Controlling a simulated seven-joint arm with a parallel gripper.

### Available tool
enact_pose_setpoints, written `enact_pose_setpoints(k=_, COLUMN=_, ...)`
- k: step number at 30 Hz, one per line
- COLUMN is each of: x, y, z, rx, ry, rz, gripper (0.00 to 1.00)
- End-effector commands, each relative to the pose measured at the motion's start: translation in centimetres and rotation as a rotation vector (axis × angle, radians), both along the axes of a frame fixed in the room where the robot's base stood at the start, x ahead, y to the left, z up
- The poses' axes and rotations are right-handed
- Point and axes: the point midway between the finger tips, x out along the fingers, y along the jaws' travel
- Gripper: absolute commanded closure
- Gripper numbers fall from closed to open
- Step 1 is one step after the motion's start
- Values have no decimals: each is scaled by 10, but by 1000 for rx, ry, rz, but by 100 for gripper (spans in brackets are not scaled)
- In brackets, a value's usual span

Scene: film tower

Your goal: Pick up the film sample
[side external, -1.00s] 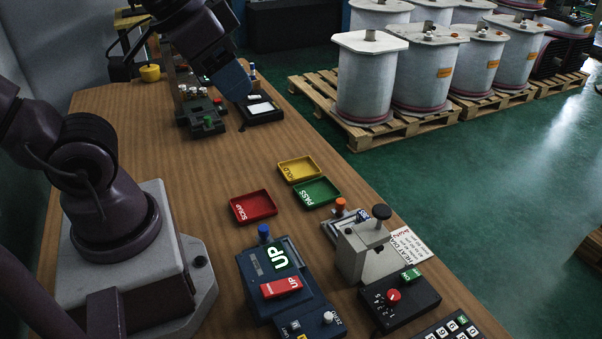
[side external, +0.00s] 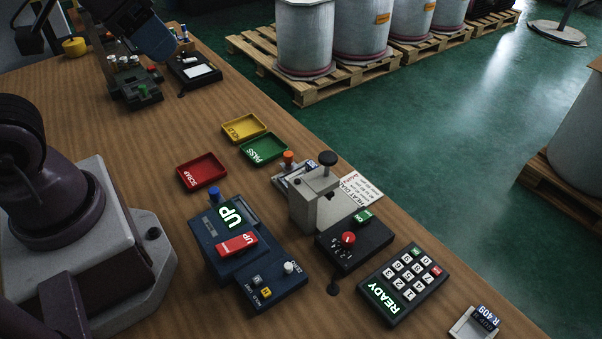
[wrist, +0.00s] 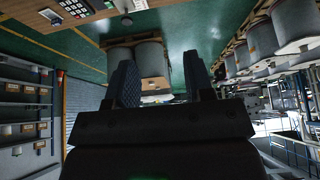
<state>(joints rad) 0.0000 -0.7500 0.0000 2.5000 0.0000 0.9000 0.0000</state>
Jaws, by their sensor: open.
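A small pale rectangle, possibly the film sample (side external: 202,72), lies on a black pad (side external: 182,82) at the far end of the bench in the side view. It is too small to tell for sure. My gripper (wrist: 160,78) is open in the wrist view, its two dark fingers wide apart, with only distant drums and floor seen between them. No film shows between the fingers. In the side view, part of my arm hangs at the upper left, close to the black pad; the fingertips cannot be made out there.
Scrap (side external: 203,172), hold (side external: 242,128) and pass (side external: 264,149) trays lie mid-bench. A blue gauge marked UP (side external: 215,250), a grey press (side external: 303,208), a keypad reading READY (side external: 405,285) and an R 409 holder (side external: 465,325) stand nearer. Bare wood lies between the scrap tray and the far devices.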

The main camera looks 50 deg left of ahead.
Motion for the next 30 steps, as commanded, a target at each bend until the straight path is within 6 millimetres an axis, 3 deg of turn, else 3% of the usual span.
enact_pose_setpoints(k=19, x=0, y=0, z=0, rx=0, ry=0, rz=0, gripper=53)
enact_pose_setpoints(k=23, x=2, y=0, z=-8, rx=1, ry=40, rz=0, gripper=53)
enact_pose_setpoints(k=26, x=10, y=-1, z=-21, rx=4, ry=119, rz=-3, gripper=53)
enact_pose_setpoints(k=30, x=38, y=-3, z=-40, rx=23, ry=246, rz=-34, gripper=53)
